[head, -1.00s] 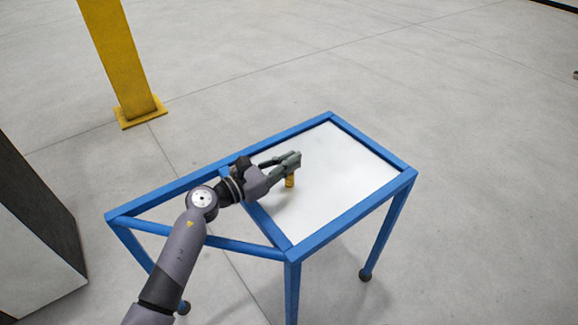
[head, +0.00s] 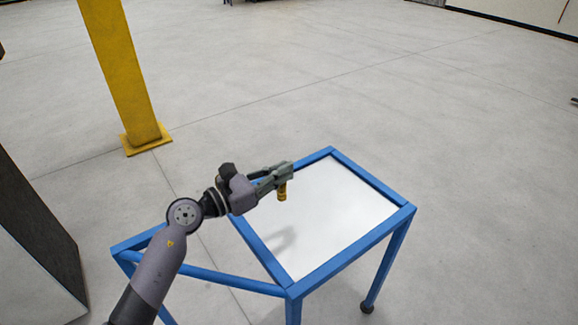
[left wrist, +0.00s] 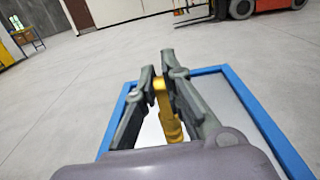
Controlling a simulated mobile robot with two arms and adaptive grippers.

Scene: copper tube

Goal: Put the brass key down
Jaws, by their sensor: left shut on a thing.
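The brass key (head: 282,192) is a small golden piece hanging below the fingertips of my left gripper (head: 284,168). My left gripper is shut on it and holds it above the white top of the blue-framed table (head: 335,205); a shadow falls on the top below, apart from the key. In the left wrist view the brass key (left wrist: 168,113) shows between the two fingers of my left gripper (left wrist: 160,85), with its upper end between the tips. My right gripper is in neither view.
The white tabletop is otherwise bare, with a raised blue rim (head: 368,246). The table's left part is an open frame. A yellow post (head: 125,75) stands behind at left, and a dark-sided box (head: 40,245) stands at far left. An orange forklift (left wrist: 270,5) is far off.

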